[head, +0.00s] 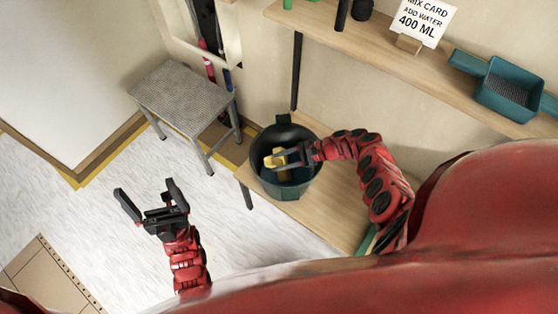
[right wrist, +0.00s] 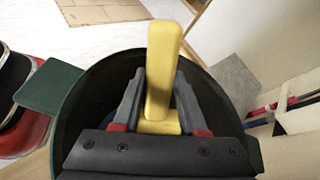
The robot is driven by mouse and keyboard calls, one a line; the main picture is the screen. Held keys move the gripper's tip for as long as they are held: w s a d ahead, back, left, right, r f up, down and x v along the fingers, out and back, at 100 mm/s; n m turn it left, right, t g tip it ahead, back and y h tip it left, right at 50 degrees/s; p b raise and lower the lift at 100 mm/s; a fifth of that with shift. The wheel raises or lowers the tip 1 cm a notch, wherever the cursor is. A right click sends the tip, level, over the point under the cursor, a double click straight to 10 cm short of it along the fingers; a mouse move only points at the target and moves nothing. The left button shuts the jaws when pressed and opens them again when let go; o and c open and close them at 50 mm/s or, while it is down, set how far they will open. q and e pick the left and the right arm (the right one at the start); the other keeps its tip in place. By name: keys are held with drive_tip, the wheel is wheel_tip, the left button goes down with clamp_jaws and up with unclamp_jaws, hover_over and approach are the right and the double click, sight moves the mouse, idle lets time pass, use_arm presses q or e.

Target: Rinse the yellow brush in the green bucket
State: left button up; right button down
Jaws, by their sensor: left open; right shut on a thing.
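The dark green bucket (head: 268,185) stands on a low wooden shelf, and its rim and side tab (right wrist: 48,86) show in the right wrist view. My right gripper (head: 280,160) is over the bucket's mouth, shut on the yellow brush (head: 272,158). In the right wrist view the brush (right wrist: 163,70) sits between the fingers of the gripper (right wrist: 160,105), its handle pointing up in the picture. The brush's lower end is hidden by the gripper, and I cannot tell how deep it is. My left gripper (head: 147,200) is open and empty over the floor at the left.
A grey metal stool (head: 182,95) stands left of the bucket. The low wooden shelf (head: 315,215) extends right of it. An upper shelf (head: 400,65) holds a mix card (head: 423,22) and a teal tray (head: 508,88). A cardboard piece (head: 50,280) lies at lower left.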

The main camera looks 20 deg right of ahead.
wheel_tip(320, 180, up, 20)
drive_tip(key=p, duration=1.9)
drive_tip(key=shift+r+p, duration=0.2)
drive_tip(key=shift+p, duration=0.15)
drive_tip(key=shift+r, duration=1.95)
